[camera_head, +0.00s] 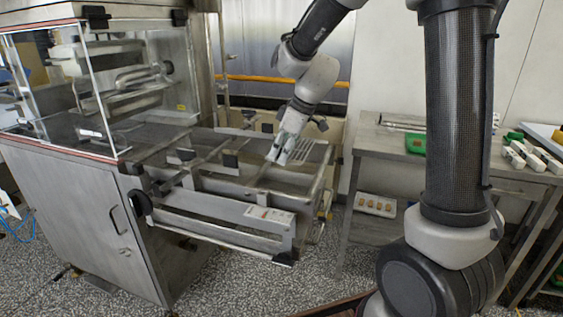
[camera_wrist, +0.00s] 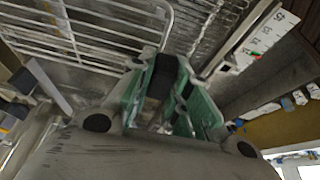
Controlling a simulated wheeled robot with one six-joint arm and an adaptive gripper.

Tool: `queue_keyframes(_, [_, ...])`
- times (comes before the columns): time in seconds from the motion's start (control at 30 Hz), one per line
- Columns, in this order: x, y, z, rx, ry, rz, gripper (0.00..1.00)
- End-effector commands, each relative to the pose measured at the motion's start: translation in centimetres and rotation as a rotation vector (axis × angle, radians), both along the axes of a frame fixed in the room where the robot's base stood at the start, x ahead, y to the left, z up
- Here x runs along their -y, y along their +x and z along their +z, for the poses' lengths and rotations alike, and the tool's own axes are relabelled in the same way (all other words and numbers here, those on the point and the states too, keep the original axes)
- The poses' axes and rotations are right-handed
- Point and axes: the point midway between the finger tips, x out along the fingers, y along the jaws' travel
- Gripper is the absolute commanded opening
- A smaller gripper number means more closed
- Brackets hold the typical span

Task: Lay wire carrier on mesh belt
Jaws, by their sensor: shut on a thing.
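The wire carrier (camera_head: 311,153) is a light wire grid beside my gripper (camera_head: 283,158), over the right part of the machine's open outfeed frame. In the wrist view the carrier (camera_wrist: 85,32) fills the upper left, and its rounded wire edge runs down to the green fingers of my gripper (camera_wrist: 165,75). The gripper is shut on that edge. The mesh belt (camera_wrist: 212,22) appears as fine mesh at the upper middle of the wrist view. I cannot tell whether the carrier touches the belt.
The enrober cabinet (camera_head: 75,205) with its clear cover stands at left. Rails and dark brackets of the outfeed frame (camera_head: 215,205) surround the area below my gripper. A steel table (camera_head: 465,165) stands at right, with a green item (camera_head: 416,143) and white blocks (camera_head: 535,155) on it.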

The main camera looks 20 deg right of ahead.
Motion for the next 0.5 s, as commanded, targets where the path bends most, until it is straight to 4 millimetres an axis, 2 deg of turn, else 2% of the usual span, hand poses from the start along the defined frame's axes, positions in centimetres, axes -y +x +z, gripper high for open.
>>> queue_keyframes(0.1, [0.0, 0.0, -1.9, -0.005, 0.0, -0.001, 0.0])
queue_keyframes(0.2, [0.0, 0.0, -3.0, -0.002, -0.001, -0.001, 0.0])
queue_keyframes(0.5, [0.0, 0.0, -3.2, -0.001, -0.001, 0.0, 0.0])
